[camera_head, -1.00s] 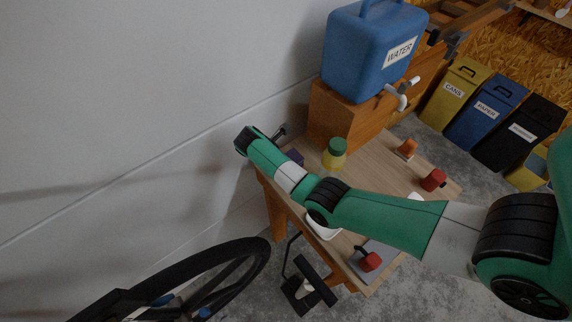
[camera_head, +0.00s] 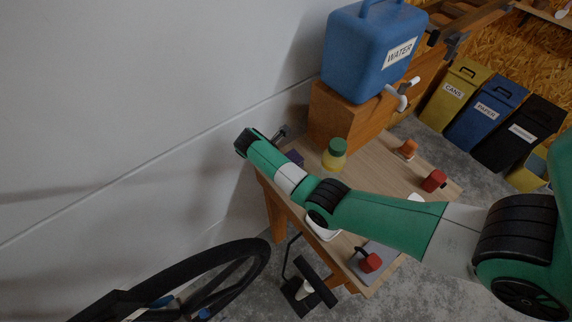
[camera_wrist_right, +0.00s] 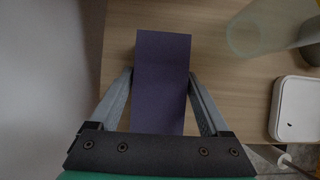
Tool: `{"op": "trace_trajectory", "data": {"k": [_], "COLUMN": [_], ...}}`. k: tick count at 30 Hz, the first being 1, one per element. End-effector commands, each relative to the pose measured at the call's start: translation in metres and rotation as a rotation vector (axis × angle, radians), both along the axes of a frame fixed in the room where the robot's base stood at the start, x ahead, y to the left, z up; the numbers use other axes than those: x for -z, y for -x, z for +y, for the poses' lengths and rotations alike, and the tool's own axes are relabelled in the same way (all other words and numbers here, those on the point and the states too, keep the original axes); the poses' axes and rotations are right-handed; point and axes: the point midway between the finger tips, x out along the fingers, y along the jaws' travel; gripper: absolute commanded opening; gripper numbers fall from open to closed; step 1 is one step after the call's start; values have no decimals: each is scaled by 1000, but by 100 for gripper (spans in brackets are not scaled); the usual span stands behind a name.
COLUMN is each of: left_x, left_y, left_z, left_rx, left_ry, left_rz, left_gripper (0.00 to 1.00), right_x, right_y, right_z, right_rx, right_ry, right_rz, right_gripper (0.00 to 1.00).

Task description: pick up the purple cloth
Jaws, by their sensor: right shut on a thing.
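The purple cloth (camera_wrist_right: 161,75) is a flat-looking dark purple rectangle between the two fingers of my right gripper (camera_wrist_right: 161,85) in the right wrist view. The fingers touch or nearly touch its two long sides, and the gripper is shut on it. In the head view a small part of the cloth (camera_head: 295,157) shows at the far left end of the bench, beside my right arm. The right gripper (camera_head: 281,133) is mostly hidden there behind its own wrist. My left gripper is not in view.
On the plank bench (camera_head: 375,180) stand a yellow jar with a green lid (camera_head: 335,153), an orange object (camera_head: 407,149), a red object (camera_head: 434,181) and another red one (camera_head: 370,262). A blue water container (camera_head: 370,50) stands on a wooden block (camera_head: 340,118). A wall is close on the left.

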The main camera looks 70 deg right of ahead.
Motion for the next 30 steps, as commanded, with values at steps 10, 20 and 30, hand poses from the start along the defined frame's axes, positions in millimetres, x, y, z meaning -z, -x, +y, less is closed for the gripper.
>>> {"op": "trace_trajectory", "data": {"k": [10,20,30], "left_x": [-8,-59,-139], "left_y": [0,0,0], "left_z": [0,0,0], "left_rx": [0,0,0], "left_ry": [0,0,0], "left_rz": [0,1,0], "left_gripper": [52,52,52], "right_x": [-15,-99,-134], "right_y": [0,4,13], "right_z": [0,41,115], "right_rx": [0,-4,-5], "right_ry": [1,1,0], "right_rz": [-2,1,4], "right_gripper": [24,24,24]}}
